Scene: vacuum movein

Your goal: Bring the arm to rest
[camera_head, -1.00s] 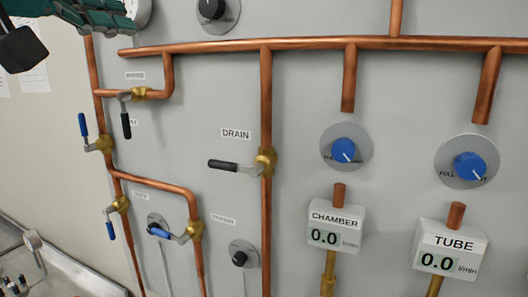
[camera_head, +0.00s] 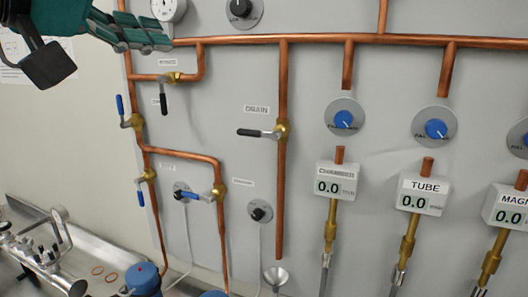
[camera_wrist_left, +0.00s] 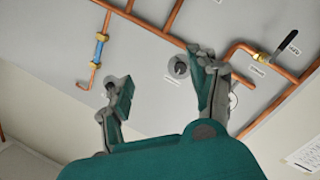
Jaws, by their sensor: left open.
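My left gripper (camera_head: 128,36) is at the top left of the head view, in front of the panel's upper-left pipes and overlapping the edge of a dial gauge (camera_head: 167,8). In the left wrist view the left gripper (camera_wrist_left: 160,80) has its two teal and grey fingers spread apart. Nothing is held between them. Behind the fingers are the grey panel, copper pipes and a round knob (camera_wrist_left: 179,67). My right gripper is not in view.
A grey wall panel carries copper pipes (camera_head: 282,190), the DRAIN valve handle (camera_head: 252,132), blue knobs (camera_head: 343,119) and readout boxes such as TUBE (camera_head: 422,197) showing 0.0. At lower left, metal fittings (camera_head: 50,250) and copper rings lie on a tray-like surface.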

